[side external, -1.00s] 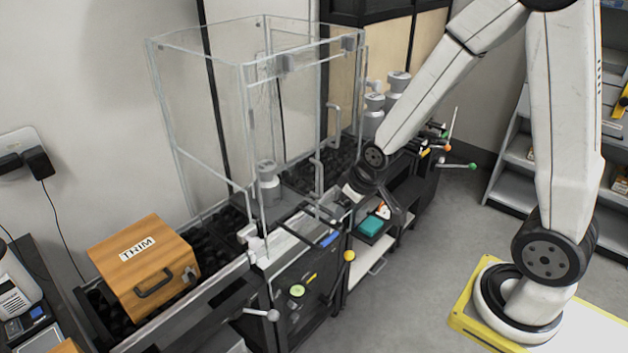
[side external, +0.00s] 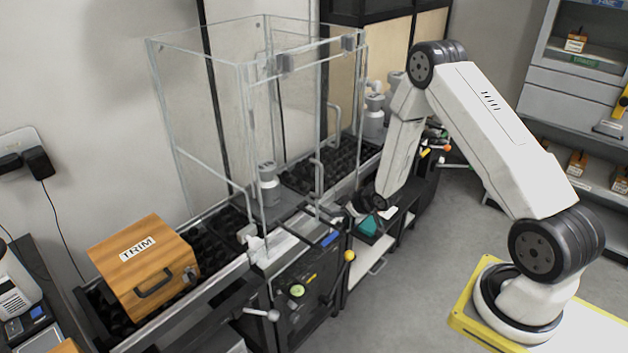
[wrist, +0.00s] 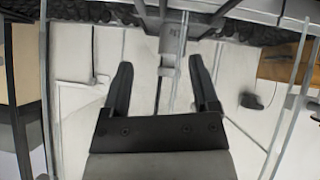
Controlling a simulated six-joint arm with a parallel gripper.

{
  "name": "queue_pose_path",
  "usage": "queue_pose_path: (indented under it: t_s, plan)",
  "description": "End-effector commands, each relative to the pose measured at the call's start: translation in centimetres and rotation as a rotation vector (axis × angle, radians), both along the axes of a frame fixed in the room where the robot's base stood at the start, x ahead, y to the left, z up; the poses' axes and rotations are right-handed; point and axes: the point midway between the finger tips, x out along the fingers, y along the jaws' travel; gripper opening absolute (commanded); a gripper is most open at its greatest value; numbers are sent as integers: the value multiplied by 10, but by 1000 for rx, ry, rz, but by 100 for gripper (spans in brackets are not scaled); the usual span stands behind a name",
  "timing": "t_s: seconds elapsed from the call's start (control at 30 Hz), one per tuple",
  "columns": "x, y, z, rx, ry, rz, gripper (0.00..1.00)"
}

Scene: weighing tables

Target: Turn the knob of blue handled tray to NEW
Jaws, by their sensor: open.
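My gripper (wrist: 161,66) is open and empty in the wrist view, its two dark fingers apart. In the side external view its end is small and dark, close to the front rail, right of the glass enclosure. A teal block (side external: 369,227) lies just below it on a small dark shelf. I cannot make out a tray with a blue handle or a NEW mark. A small blue piece (side external: 330,239) shows on the bench front. Below it are a green round knob (side external: 297,291), a yellow ball (side external: 349,256) and a grey ball-ended lever (side external: 272,315).
A glass enclosure (side external: 246,100) stands on the bench around a grey cylindrical weight (side external: 269,188). A wooden box marked TRIM (side external: 140,262) sits at left. Other grey weights (side external: 374,120) stand behind at right. The floor (side external: 420,270) before the bench is clear.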

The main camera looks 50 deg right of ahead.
Motion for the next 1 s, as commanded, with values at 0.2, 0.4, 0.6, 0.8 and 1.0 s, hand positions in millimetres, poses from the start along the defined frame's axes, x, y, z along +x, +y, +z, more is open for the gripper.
queue_pose_path:
  t_s: [0.2,0.4,0.6,0.8,1.0]
  plan:
    - [-7,-22,-42,-16,-100,12,77]
    - [-20,-35,-76,-30,-196,21,77]
    - [-35,-42,-101,-41,-280,23,77]
    - [-44,-44,-113,-48,-326,22,77]
    - [-45,-44,-114,-50,-335,23,77]
